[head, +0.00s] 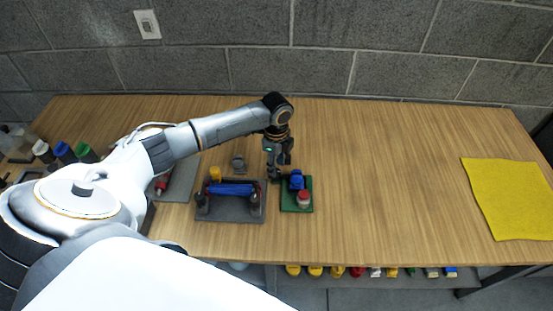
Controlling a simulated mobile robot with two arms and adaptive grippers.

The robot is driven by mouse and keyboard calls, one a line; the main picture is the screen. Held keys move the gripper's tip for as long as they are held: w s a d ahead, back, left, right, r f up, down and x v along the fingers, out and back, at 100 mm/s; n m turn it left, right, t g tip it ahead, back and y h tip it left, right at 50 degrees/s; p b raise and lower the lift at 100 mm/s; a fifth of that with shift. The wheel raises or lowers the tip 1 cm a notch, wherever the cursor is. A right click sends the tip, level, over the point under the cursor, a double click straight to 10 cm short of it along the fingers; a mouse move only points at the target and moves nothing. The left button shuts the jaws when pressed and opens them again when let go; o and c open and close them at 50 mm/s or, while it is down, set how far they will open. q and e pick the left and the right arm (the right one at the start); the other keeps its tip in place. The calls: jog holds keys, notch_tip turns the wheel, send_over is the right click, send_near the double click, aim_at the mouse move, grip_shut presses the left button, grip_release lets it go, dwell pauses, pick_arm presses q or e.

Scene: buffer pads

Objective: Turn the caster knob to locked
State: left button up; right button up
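My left gripper (278,166) points down over the table at the back left edge of a green pad (289,205). Its fingers are small and dark here, and I cannot tell whether they are open or shut. On the green pad stand a blue knob-like part (296,180) and a red and white round knob (304,198). The gripper is just left of and behind the blue part; whether it touches is unclear. I cannot tell which part is the caster knob, or its setting. My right gripper is not in view.
A yellow cloth (510,199) lies far right. The table (400,180) between is clear.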

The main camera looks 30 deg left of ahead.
pick_arm(q)
notch_tip(320, 180, up, 8)
jog(key=shift+s+f, duration=0.1)
dwell(0.7)
